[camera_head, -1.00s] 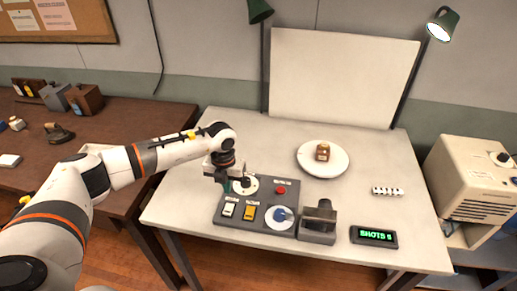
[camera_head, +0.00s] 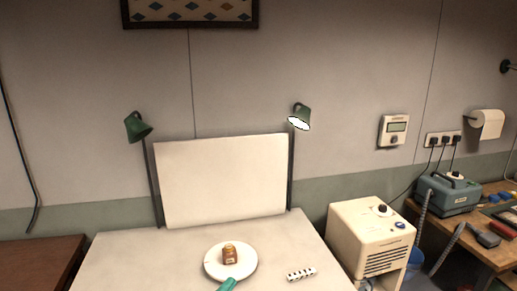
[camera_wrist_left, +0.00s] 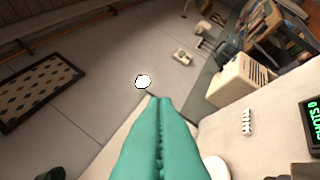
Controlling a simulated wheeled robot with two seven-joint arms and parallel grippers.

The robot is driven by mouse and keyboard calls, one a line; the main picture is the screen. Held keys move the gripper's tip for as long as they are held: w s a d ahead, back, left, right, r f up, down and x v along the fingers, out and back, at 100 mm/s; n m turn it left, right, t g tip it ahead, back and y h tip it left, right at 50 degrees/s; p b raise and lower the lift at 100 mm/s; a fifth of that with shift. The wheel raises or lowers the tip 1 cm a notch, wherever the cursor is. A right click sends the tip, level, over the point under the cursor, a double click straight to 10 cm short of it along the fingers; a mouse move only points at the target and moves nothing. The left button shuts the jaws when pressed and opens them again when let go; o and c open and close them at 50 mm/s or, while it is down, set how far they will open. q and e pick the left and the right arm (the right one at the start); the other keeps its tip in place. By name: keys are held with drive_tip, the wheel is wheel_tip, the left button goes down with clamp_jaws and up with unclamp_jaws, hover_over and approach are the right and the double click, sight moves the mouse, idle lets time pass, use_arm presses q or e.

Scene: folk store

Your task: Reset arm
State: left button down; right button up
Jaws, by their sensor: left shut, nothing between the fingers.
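My left gripper shows in the head view only as a teal fingertip (camera_head: 228,285) at the bottom edge, just in front of the white plate (camera_head: 211,266). In the left wrist view its two teal fingers (camera_wrist_left: 160,101) are pressed together with nothing between them. They point up toward the wall, and the plate (camera_wrist_left: 216,168) shows at their lower right. A small brown jar-like item (camera_head: 230,254) stands on the plate. The rest of my left arm is outside the head view. My right gripper is in neither view.
A white backdrop board (camera_head: 220,180) stands behind the table between two green lamps (camera_head: 138,127) (camera_head: 301,112). A cream machine (camera_head: 372,240) stands at the right. A lit green display (camera_wrist_left: 313,120) shows at the wrist view's right edge.

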use_arm(q)
drive_tip(key=s+a+f+n+g+y, duration=0.3)
drive_tip(key=s+a+f+n+y, duration=0.2)
drive_tip(key=a+f+n+y, duration=0.55)
drive_tip(key=s+a+f+n+g, duration=0.25)
drive_tip(key=s+f+g, duration=0.2)
drive_tip(key=s, duration=0.55)
drive_tip(key=s+a+f+n+g, duration=0.1)
drive_tip(key=s+f+n+g, duration=0.25)
drive_tip(key=s+g, duration=0.45)
drive_tip(key=s+f+b, duration=0.2)
drive_tip(key=f, duration=1.3)
drive_tip(key=s+f+b, duration=0.2)
drive_tip(key=f, duration=1.3)
drive_tip(key=s+a+f+m+b, duration=0.1)
drive_tip(key=s+a+f+b, duration=0.1)
drive_tip(key=s+f, duration=1.4)
wheel_tip(320, 180, down, 3)
drive_tip(key=shift+a+r+g, duration=0.15)
drive_tip(key=shift+a+g, duration=0.1)
drive_tip(key=shift+g, duration=0.2)
